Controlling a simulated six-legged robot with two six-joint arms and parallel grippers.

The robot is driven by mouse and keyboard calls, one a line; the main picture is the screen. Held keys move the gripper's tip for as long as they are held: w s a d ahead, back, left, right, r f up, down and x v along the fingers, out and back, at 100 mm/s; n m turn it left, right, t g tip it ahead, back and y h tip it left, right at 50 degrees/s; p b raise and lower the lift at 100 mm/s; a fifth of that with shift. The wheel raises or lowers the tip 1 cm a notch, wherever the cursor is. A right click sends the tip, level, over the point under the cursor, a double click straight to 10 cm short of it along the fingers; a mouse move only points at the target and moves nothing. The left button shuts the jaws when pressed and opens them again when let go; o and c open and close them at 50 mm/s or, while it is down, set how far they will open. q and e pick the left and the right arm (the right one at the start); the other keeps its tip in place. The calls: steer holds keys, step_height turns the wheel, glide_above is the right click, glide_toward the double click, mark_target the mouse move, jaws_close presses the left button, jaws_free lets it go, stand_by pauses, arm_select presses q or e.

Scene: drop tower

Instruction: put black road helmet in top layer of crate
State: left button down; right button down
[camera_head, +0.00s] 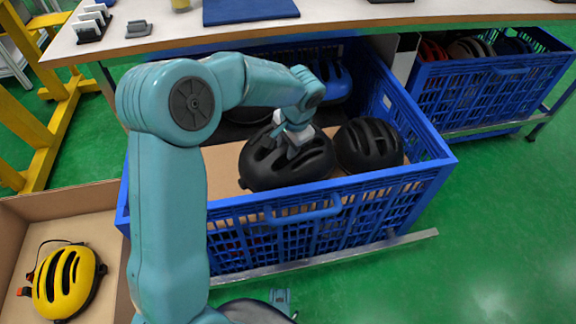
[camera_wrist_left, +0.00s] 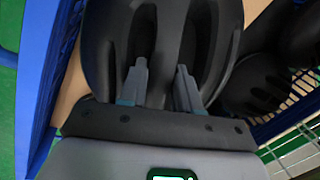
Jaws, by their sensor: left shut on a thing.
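A black road helmet (camera_head: 262,165) with long vents is in the blue crate (camera_head: 330,213), over the cardboard layer. My left gripper (camera_head: 292,150) is shut on this helmet from above, with its fingers at the vents. In the left wrist view the helmet (camera_wrist_left: 205,40) fills the upper middle, and the two fingers (camera_wrist_left: 160,85) go into its vents. Whether the helmet rests on the cardboard or hangs just above it, I cannot tell. A second black helmet (camera_head: 368,146) sits right beside it in the crate.
A blue helmet (camera_head: 332,82) and other dark helmets lie farther back in the crate. A cardboard box (camera_head: 22,216) with a yellow helmet (camera_head: 66,282) stands at left. A table (camera_head: 330,14) overhangs the crate's back. Another blue crate (camera_head: 490,88) is at right.

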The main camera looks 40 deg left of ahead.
arm_select(q)
steer(key=b+x, duration=0.1)
steer(key=x, duration=0.2)
steer(key=d+b+x, duration=0.1)
steer(key=x, duration=0.1)
steer(key=shift+s+f, duration=0.2)
steer(key=shift+f, duration=0.3)
steer(key=shift+f+b, duration=0.15)
steer(key=shift+b, duration=0.15)
steer(key=c, duration=0.8)
jaws_free()
steer(key=shift+p+v, duration=2.45)
steer(key=shift+v, duration=3.7)
steer(key=shift+w, duration=0.1)
